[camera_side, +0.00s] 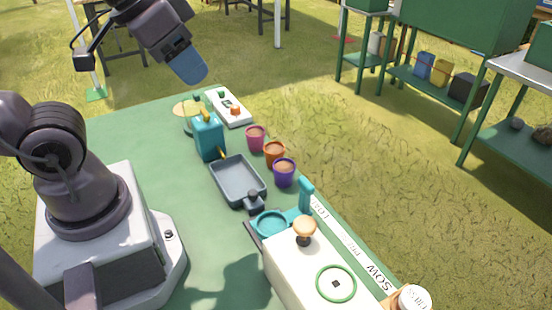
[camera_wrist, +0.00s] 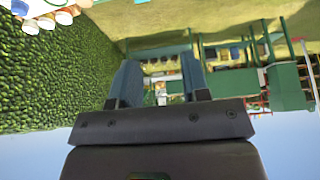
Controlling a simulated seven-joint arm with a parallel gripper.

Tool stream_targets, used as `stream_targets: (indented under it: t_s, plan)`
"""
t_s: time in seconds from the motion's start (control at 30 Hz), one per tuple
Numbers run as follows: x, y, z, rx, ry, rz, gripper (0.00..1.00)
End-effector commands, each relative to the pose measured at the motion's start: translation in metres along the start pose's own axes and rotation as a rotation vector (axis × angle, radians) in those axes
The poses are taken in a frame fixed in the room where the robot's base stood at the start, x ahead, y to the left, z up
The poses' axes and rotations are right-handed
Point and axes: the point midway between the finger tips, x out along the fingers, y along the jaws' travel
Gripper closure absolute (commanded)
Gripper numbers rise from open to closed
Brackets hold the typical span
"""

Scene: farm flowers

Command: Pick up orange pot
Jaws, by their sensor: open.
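The orange pot (camera_side: 274,152) stands upright on the green table, filled with brown soil, in the side view. It is between a pink pot (camera_side: 256,137) and a purple pot (camera_side: 284,172) in a row along the table's right edge. My gripper (camera_side: 196,76) is raised high above the far part of the table, apart from the pots. In the wrist view my gripper (camera_wrist: 158,82) shows two blue fingers spread apart with nothing between them. I cannot pick out the orange pot in the wrist view.
A grey tray (camera_side: 238,181) and a teal watering can or bottle (camera_side: 208,136) are left of the pots. A white switch box (camera_side: 229,108) is beyond them. A teal dish (camera_side: 270,223) and a white box (camera_side: 318,278) are nearer. Open table lies left of the tray.

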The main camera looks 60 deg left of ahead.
Motion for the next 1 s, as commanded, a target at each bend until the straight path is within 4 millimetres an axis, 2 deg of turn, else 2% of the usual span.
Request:
stream_targets:
  t_s: [0.4, 0.47, 0.5, 0.8, 0.87, 1.0]
  plan:
    - [0.0, 0.0, 0.0, 0.0, 0.0, 0.0, 0.57]
    - [0.0, 0.0, 0.0, 0.0, 0.0, 0.0, 0.46]
    - [0.0, 0.0, 0.0, 0.0, 0.0, 0.0, 0.37]
    - [0.0, -0.002, 0.0, -0.008, 0.0, -0.004, 0.36]
    - [0.004, -0.007, 0.001, -0.032, -0.021, -0.017, 0.36]
    - [0.031, -0.026, 0.008, -0.127, -0.158, -0.05, 0.36]
